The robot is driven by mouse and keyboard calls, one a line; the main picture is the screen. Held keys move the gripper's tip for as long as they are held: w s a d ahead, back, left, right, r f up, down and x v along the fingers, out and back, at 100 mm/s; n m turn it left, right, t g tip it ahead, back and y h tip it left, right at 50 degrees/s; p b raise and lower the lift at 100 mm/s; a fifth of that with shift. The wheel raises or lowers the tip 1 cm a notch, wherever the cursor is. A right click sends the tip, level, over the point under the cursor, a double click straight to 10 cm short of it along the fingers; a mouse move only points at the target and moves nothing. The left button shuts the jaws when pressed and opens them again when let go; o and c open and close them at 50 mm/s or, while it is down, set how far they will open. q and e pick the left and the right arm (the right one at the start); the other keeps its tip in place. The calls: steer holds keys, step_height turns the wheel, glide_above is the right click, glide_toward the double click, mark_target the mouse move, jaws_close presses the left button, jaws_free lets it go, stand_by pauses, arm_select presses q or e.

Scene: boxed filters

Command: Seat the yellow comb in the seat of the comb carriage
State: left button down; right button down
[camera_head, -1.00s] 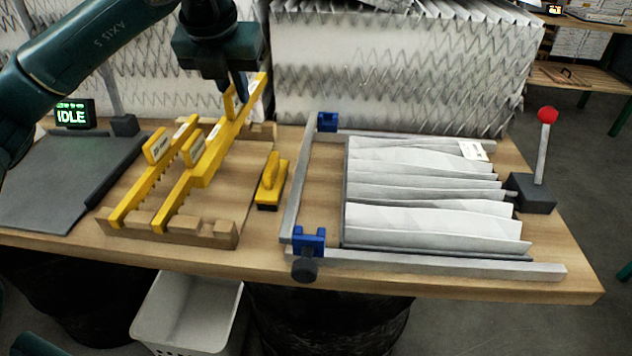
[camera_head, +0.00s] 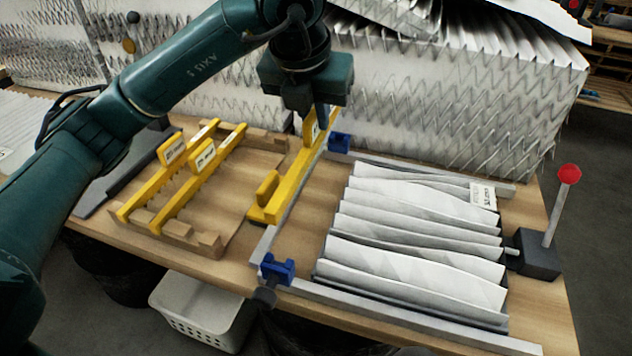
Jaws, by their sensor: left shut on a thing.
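My left gripper (camera_head: 322,112) is shut on a yellow comb (camera_head: 296,175) near its far end. The comb runs lengthwise along the grey crossbar of the comb carriage (camera_head: 265,245), covering much of it from this view. I cannot tell whether the comb touches the seat or hangs above it. The carriage has a blue block (camera_head: 277,268) at its near end and another blue block (camera_head: 340,142) at its far end. My right gripper is not in view.
Two more yellow combs lie in a wooden rack (camera_head: 208,243) at left. White pleated filter (camera_head: 415,235) lies right of the carriage, with a red-knobbed lever (camera_head: 568,174) beyond.

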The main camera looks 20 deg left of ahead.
mark_target(314, 144)
arm_select(q)
step_height(314, 144, down, 6)
steer(key=shift+r+p, duration=0.25)
steer(key=shift+p, duration=0.1)
steer(key=shift+f, duration=0.65)
step_height(314, 144, down, 3)
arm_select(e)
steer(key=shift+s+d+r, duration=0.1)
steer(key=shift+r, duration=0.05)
arm_select(q)
steer(key=shift+f, duration=0.25)
steer(key=c, duration=1.5)
jaws_free()
steer(key=shift+r, duration=0.1)
steer(key=shift+o, duration=0.2)
